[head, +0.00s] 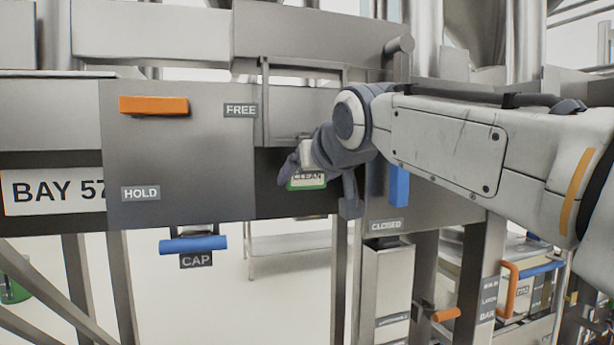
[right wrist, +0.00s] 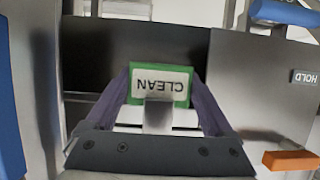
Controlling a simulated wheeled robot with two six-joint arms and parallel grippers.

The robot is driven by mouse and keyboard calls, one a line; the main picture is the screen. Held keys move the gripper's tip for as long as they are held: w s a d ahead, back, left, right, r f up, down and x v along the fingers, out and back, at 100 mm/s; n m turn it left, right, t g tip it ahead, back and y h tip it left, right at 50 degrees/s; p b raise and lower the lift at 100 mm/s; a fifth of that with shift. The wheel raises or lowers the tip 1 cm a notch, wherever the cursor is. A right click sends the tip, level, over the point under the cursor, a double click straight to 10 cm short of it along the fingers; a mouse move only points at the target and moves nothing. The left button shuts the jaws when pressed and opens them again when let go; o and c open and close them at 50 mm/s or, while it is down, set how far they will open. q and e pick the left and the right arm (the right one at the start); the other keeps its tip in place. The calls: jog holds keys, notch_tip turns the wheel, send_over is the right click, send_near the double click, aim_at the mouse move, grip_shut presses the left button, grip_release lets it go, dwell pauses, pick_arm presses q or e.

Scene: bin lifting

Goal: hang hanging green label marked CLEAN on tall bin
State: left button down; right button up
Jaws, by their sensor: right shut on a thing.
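The green label (head: 306,182) marked CLEAN is at my right gripper (head: 318,165), in front of the dark part of the grey panel. It also shows in the right wrist view (right wrist: 160,84), where its text is upside down and it sits between the two fingers of the right gripper (right wrist: 165,95). The right gripper is shut on the label. A tall bin (head: 300,50) of grey metal seems to stand behind the panel; I cannot tell its full outline. Whether the label touches the bin or panel cannot be told. My left gripper is not in view.
An orange handle (head: 154,105) sits on the panel near the FREE and HOLD signs. A blue handle (head: 194,243) hangs above the CAP sign. A blue bar (head: 398,185) is above the CLOSED sign, right of the gripper. Metal legs stand below; open floor shows between them.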

jog(key=o, duration=1.2)
